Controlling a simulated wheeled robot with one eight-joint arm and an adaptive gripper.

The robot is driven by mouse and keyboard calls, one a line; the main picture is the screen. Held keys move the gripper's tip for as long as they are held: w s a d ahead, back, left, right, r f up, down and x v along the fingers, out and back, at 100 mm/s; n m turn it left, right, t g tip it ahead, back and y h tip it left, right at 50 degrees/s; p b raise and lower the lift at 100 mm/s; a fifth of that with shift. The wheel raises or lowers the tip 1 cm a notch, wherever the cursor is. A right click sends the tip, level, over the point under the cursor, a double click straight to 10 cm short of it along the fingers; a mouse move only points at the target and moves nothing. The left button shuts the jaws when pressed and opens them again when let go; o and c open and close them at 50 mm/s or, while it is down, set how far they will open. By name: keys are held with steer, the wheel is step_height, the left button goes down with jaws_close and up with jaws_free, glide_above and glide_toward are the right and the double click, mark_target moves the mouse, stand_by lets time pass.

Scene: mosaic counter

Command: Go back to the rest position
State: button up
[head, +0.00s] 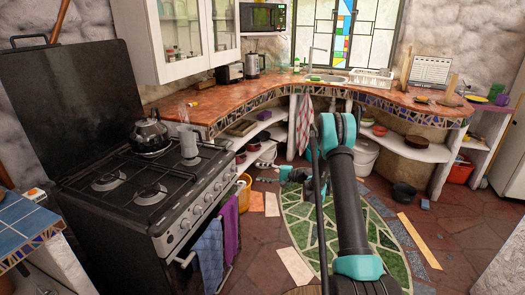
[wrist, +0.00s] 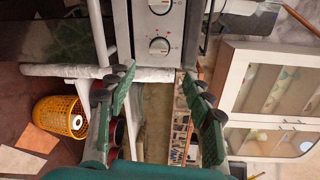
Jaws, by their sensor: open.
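My gripper (wrist: 158,88) is open, its two green finger pads well apart with nothing between them. In the head view, my gripper (head: 286,174) is small and partly hidden behind my own dark and teal arm. It hangs in the air over the floor between the stove and the curved counter, touching nothing that I can see. In the wrist view, the stove front (wrist: 160,25) with its knobs lies beyond the fingers.
The black stove (head: 150,180) with a kettle (head: 150,136) and a grey pot (head: 190,146) stands left. The tiled counter (head: 300,82) curves behind. A yellow basket (wrist: 57,118) sits on the floor by the stove. Green-tiled floor (head: 298,230) around my arm is clear.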

steer(key=s+d+r+n+h, duration=0.1)
steer(key=s+d+r+h, duration=0.1)
steer(key=s+r+h, duration=0.3)
steer(key=s+d+r+n+g, duration=0.1)
steer(key=s+d+r, duration=0.1)
steer(key=s, duration=0.5)
steer(key=s+d+r+n+h, duration=0.1)
steer(key=s+d+r+h, duration=0.1)
steer(key=s+r+h, duration=0.3)
steer(key=s+d+f+n+h, duration=0.1)
steer(key=s+d, duration=0.4)
steer(key=s, duration=0.5)
steer(key=s+d+f+n+h, duration=0.1)
steer(key=s+d+f+h, duration=0.1)
steer(key=s, duration=0.8)
steer(key=s+d+f+n+h, duration=0.1)
steer(key=s+d+h, duration=0.1)
steer(key=s+d, duration=0.5)
steer(key=s, duration=0.3)
steer(key=shift+s+d+f+h, duration=0.2)
steer(key=shift+s+d+h, duration=0.1)
steer(key=shift+h, duration=0.1)
